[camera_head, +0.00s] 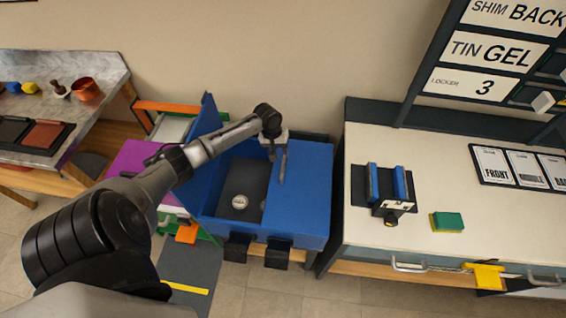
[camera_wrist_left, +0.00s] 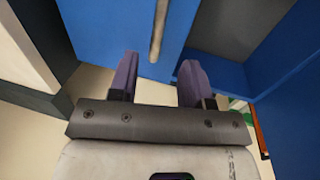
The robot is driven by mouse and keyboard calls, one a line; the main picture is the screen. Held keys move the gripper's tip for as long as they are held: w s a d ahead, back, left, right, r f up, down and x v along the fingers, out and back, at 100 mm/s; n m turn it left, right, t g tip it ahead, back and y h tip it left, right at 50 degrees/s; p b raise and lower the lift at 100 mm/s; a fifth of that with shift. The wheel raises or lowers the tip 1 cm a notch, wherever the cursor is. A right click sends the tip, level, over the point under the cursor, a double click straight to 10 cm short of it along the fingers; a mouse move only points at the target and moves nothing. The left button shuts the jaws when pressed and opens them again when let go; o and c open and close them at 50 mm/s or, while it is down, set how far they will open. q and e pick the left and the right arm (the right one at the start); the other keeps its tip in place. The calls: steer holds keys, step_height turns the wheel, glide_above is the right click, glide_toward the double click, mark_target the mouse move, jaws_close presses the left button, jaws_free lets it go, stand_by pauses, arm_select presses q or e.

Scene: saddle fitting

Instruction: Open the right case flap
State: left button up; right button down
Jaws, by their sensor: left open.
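The blue case (camera_head: 300,228) stands open on its left half, showing a dark interior. Its right flap (camera_head: 313,165) lies flat and closed over the right half; it also shows in the left wrist view (camera_wrist_left: 185,22). A grey bar handle (camera_head: 283,168) runs along the flap near its inner edge. My left gripper (camera_head: 277,150) is at the handle's far end, open. In the left wrist view the handle (camera_wrist_left: 158,32) lines up with the gap between the dark purple fingertips (camera_wrist_left: 158,65), with nothing gripped. Contact cannot be told. My right gripper is not in view.
The left flap (camera_head: 208,120) stands raised. A round white-topped item (camera_head: 239,202) lies inside the case. Right of it is a white workbench (camera_head: 350,225) with a blue-jawed fixture (camera_head: 388,185) and a green-yellow block (camera_head: 447,222). A marble-topped table (camera_head: 100,70) stands left.

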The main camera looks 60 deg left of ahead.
mark_target(283, 164)
arm_select(q)
steer(key=f, duration=0.2)
steer(key=w+f+b, duration=0.1)
steer(key=f, duration=0.2)
steer(key=d+f, duration=0.1)
steer(key=f, duration=0.2)
steer(key=shift+w+d+f, duration=0.1)
steer(key=shift+w, duration=0.1)
jaws_close()
stand_by(0.4)
